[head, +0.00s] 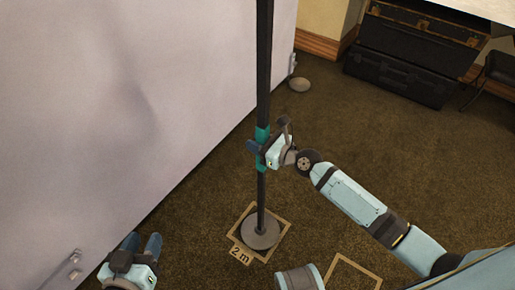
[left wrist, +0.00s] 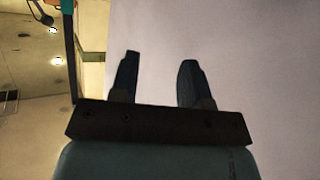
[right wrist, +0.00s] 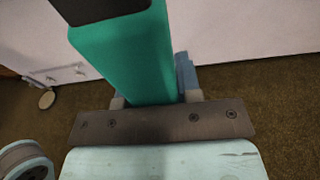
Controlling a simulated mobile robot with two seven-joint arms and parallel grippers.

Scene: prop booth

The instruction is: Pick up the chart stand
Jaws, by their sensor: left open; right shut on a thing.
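The chart stand (head: 262,195) is a tall dark pole with a green grip band and a round grey base (head: 260,231). It stands upright in the head view, its base inside a tape square marked "2 m". My right gripper (head: 258,149) is shut on the stand at the green band, which also fills the middle of the right wrist view (right wrist: 125,60). The top of the stand is out of the head view. My left gripper (head: 142,243) is open and empty at the lower left, apart from the stand. Its fingers show in the left wrist view (left wrist: 157,78).
A large pale panel (head: 110,90) stands close on the left. A second tape square (head: 352,272) lies at the lower right. Black cases (head: 400,75) stand at the back right. A small round dish-like thing (head: 300,85) is near the panel's far end. Carpet around the base is clear.

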